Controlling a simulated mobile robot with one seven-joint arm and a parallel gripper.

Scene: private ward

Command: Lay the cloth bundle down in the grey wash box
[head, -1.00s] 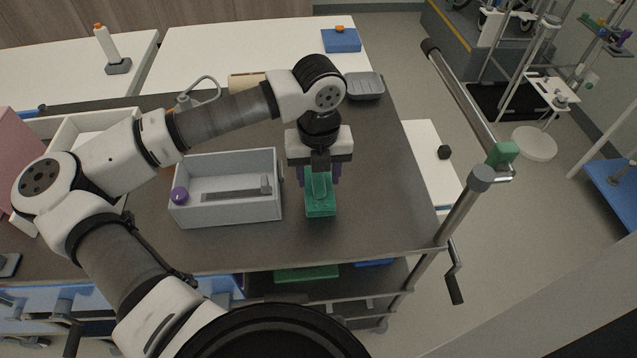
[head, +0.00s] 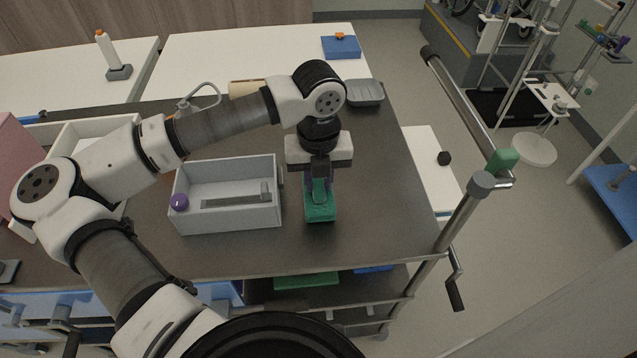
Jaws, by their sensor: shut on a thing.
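The green cloth bundle (head: 320,210) is at the right of the grey wash box, over the dark tabletop. My gripper (head: 319,190) points down and is shut on the upper part of the bundle. I cannot tell whether the bundle touches the table. The grey wash box (head: 228,220) is open at the top, to the left of my gripper. A grey bar-like piece lies inside it, and a purple ball (head: 179,202) shows at its front left corner.
A grey tray (head: 365,93) sits at the back right of the dark table (head: 380,200). A white open box (head: 95,127) stands at the left, behind my arm. A metal rail with a green grip (head: 502,160) runs along the right. The tabletop right of the bundle is clear.

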